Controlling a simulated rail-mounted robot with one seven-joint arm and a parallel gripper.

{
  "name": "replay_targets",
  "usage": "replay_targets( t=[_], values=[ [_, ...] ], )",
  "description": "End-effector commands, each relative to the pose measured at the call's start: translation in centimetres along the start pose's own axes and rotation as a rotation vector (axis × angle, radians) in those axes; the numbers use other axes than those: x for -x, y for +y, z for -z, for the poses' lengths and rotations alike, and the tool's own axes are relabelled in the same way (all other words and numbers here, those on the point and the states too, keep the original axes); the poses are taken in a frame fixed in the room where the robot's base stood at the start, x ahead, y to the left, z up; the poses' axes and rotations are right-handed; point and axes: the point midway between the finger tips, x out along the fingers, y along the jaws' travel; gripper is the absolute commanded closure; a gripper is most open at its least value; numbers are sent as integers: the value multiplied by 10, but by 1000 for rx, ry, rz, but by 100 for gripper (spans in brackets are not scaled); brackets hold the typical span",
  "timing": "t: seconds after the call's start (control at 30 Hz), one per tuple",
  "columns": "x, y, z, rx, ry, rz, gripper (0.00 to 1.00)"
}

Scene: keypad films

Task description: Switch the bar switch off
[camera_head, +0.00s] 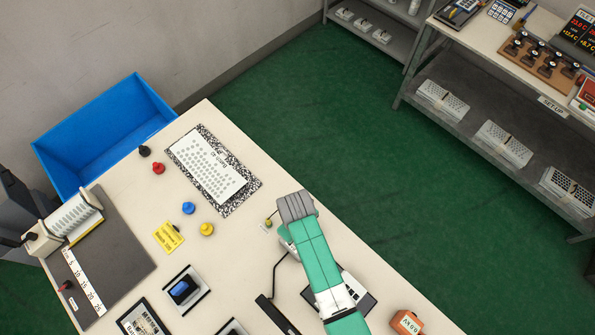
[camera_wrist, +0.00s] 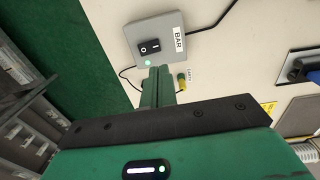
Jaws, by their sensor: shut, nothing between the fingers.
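The bar switch is a black rocker (camera_wrist: 149,46) marked O and I on a grey box (camera_wrist: 172,29) labelled BAR, at the top of the wrist view. A small green lamp (camera_wrist: 148,63) on the box's near edge is lit. Which side of the rocker is pressed is too small to tell. My gripper (camera_wrist: 158,73) is shut and empty, its fingertips just below the box in the picture. Whether they touch it I cannot tell. In the head view my arm covers most of the switch area.
A yellow-green plug (camera_wrist: 182,80) sits right beside my fingers. A black cable runs from the box. On the table (camera_head: 245,275) lie a perforated white plate (camera_head: 207,165), coloured knobs, a yellow card (camera_head: 168,236) and a blue switch (camera_head: 184,288). A blue bin (camera_head: 110,125) stands at the left.

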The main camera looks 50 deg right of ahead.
Motion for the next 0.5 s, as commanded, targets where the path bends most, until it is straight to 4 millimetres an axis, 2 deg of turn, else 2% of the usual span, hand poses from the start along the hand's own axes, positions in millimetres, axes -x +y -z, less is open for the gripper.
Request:
replay_targets(
  t=[0.1, 0.2, 0.5],
  values=[
    [20, -3, 0, 0, 3, -1, 100],
    [31, -5, 0, -1, 2, -1, 100],
    [38, -6, 0, -1, 0, 0, 100]
  ],
)
